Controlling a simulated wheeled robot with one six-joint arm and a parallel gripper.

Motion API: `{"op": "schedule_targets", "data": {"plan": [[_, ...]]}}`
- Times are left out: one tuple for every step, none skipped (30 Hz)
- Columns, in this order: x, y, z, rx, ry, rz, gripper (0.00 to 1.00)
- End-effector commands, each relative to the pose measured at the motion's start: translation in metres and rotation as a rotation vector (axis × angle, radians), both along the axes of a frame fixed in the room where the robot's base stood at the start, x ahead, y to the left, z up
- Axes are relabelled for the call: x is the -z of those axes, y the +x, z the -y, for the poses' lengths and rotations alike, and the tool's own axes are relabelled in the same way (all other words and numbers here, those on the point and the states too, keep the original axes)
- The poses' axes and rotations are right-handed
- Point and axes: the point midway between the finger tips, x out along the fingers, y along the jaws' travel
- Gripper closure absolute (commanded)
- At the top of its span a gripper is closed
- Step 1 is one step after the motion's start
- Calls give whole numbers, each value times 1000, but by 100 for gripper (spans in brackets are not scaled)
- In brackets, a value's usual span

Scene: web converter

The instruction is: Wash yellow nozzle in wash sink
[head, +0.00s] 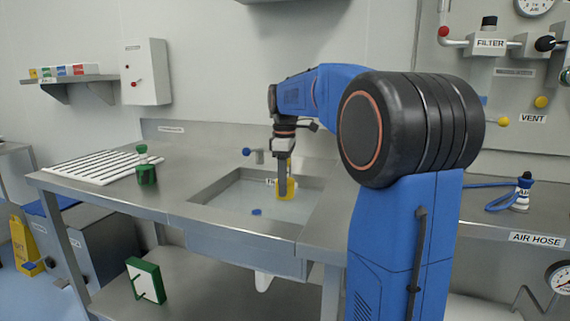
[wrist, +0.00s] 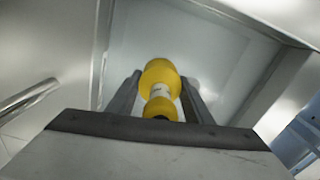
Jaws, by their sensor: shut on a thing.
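The yellow nozzle (head: 286,189) is upright in my gripper (head: 285,180), which points straight down into the wash sink (head: 235,205). In the wrist view the nozzle (wrist: 159,76) sits between the two dark fingers (wrist: 160,100), with a pale middle band and a second yellow part nearer to me. The fingers are shut on it. The nozzle is within the basin outline, toward its right side. I cannot tell whether its lower end touches the water or the basin floor.
A blue-handled tap (head: 257,155) stands behind the sink. A small blue item (head: 256,212) is in the basin. A green nozzle (head: 146,168) stands on the counter left of it, near a white slatted rack (head: 90,168). A blue air hose (head: 495,203) lies at right.

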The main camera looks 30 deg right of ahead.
Motion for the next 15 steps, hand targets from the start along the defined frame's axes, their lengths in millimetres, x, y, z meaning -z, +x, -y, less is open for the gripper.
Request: {"op": "schedule_targets", "data": {"plan": [[-5,0,0,0,-1,2,79],[-8,0,0,0,-1,2,79],[-12,0,0,0,-1,2,79],[-15,0,0,0,-1,2,79],[-18,0,0,0,0,1,79],[-22,0,0,0,-1,2,79],[-24,0,0,0,-1,2,79],[-27,0,0,0,-1,2,79],[-31,0,0,0,0,1,79],[-34,0,0,0,0,1,79],[-37,0,0,0,0,1,79],[-41,0,0,0,-1,2,79],[-44,0,0,0,-1,2,79],[-47,0,0,0,0,1,79],[-50,0,0,0,0,1,79]]}}
